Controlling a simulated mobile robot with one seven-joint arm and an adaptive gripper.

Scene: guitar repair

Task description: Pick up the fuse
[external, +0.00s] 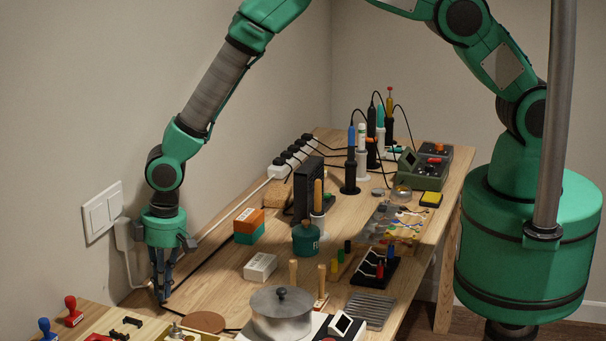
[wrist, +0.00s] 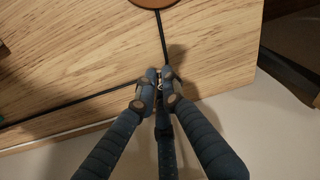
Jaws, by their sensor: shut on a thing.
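My gripper (external: 161,295) points straight down at the back left edge of the wooden table, close to the wall. In the wrist view its dark blue fingers (wrist: 159,92) are closed together on a small, shiny object, the fuse (wrist: 160,76). Only a sliver of the fuse shows between the fingertips; the rest is hidden by them. In the external view the fuse is too small to make out. The fingertips are at or just above the tabletop; I cannot tell if the fuse touches it.
A black cable (wrist: 72,101) runs along the table beside the fingertips. A round brown pad (external: 203,321) lies nearby. A lidded metal pot (external: 281,310), red stamp (external: 72,312) and blue stamp (external: 46,328) stand in front. The wall with a light switch (external: 102,212) is close behind.

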